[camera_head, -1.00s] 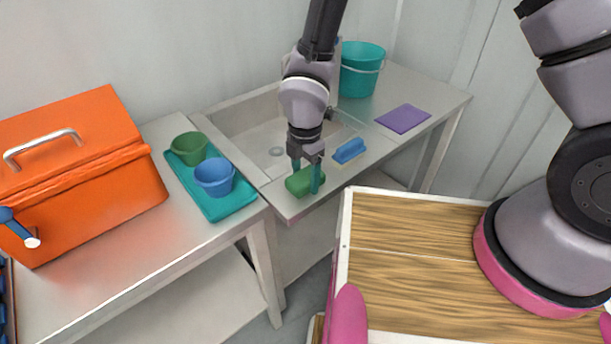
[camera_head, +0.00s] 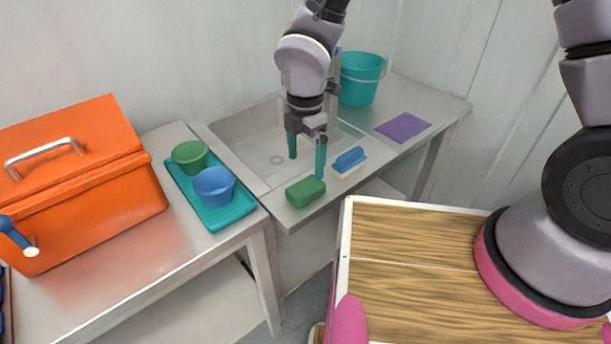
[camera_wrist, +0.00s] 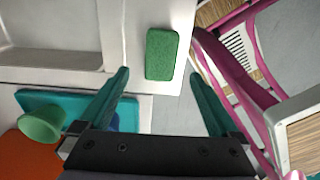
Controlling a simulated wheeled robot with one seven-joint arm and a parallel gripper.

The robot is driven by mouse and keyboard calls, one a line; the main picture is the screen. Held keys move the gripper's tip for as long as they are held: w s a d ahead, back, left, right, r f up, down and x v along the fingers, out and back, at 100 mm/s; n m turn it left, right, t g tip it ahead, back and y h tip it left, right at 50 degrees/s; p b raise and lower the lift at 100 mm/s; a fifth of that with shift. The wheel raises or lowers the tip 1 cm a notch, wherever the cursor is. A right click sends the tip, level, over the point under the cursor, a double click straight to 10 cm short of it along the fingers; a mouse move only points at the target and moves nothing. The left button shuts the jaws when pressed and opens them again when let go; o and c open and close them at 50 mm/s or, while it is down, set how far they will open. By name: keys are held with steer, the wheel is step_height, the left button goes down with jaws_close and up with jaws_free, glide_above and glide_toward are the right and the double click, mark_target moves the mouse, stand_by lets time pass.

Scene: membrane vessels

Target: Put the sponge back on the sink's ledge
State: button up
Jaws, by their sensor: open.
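The green sponge (camera_head: 306,192) lies flat on the front ledge of the sink (camera_head: 290,215), near its left corner. It also shows in the wrist view (camera_wrist: 161,54), on the pale ledge, beyond the fingertips and between their lines. My gripper (camera_head: 307,165) is open and empty, raised above the ledge and the sink basin, with its teal fingers apart. In the wrist view the two fingers (camera_wrist: 160,72) stand clear of the sponge on either side.
A blue brush (camera_head: 349,161) lies on the ledge right of the sponge. A teal tray (camera_head: 232,216) with a green cup (camera_head: 190,156) and a blue cup (camera_head: 214,185) is to the left. A teal bucket (camera_head: 361,78) and purple cloth (camera_head: 403,127) sit at the right.

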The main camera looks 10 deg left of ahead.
steer(key=w+d+r+m+t, duration=0.1)
steer(key=w+d+r+m, duration=0.4)
steer(key=d+r+m, duration=0.4)
steer(key=w+d+r+m+t, duration=0.2)
steer(key=w+d+r+m, duration=0.3)
steer(key=d+r, duration=0.5)
steer(key=s+d+r+m+t+y, duration=0.1)
steer(key=s+d+r+m+t, duration=0.1)
steer(key=s+d+r+m, duration=0.2)
steer(key=s+d+r+m+t+y, duration=0.1)
steer(key=s+d+r+m+t, duration=0.1)
steer(key=d+r+m, duration=0.8)
steer(key=shift+s+d+r+m, duration=0.4)
steer(key=shift+s+r+m, duration=0.5)
steer(key=shift+m, duration=1.2)
steer(key=shift+w, duration=0.1)
